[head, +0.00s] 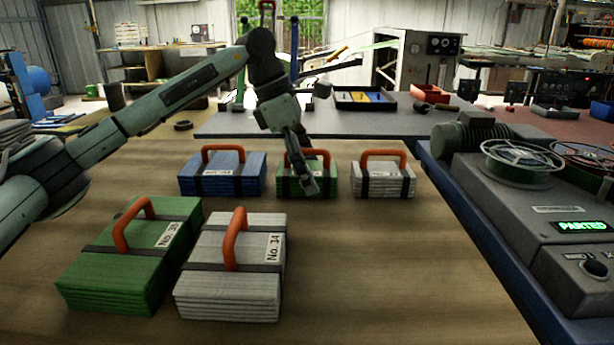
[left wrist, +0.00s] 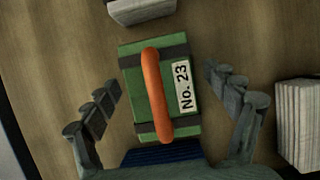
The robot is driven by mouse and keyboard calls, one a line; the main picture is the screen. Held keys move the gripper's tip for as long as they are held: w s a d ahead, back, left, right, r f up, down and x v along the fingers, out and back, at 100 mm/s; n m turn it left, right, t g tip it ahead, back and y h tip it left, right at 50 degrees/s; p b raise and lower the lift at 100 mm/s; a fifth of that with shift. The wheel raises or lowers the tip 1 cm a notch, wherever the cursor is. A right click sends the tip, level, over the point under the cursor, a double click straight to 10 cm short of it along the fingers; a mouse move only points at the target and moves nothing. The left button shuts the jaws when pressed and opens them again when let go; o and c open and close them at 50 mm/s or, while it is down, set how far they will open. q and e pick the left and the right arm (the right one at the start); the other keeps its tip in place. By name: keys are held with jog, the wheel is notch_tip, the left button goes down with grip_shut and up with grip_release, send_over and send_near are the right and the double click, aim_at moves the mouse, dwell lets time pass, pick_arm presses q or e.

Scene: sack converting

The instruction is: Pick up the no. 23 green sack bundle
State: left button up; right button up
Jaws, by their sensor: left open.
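The no. 23 green sack bundle (head: 291,187) lies on the wooden table in the back row, between a blue and a white bundle. In the left wrist view the green bundle (left wrist: 133,79) shows its "No. 23" label and its orange handle (left wrist: 157,95) running along its middle. My left gripper (head: 302,172) is above this bundle and hides part of it in the head view. In the left wrist view the gripper's fingers (left wrist: 166,110) are spread apart on either side of the bundle, with nothing between them held. My right gripper is not in view.
A blue bundle (head: 222,184) and a white bundle (head: 384,187) flank it. A green no. 30-like bundle (head: 110,291) and the white No. 34 bundle (head: 228,298) stand nearer. A machine (head: 545,230) with reels is at the right. Bare table lies at front right.

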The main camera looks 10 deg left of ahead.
pick_arm(q)
jog(key=c, duration=1.3)
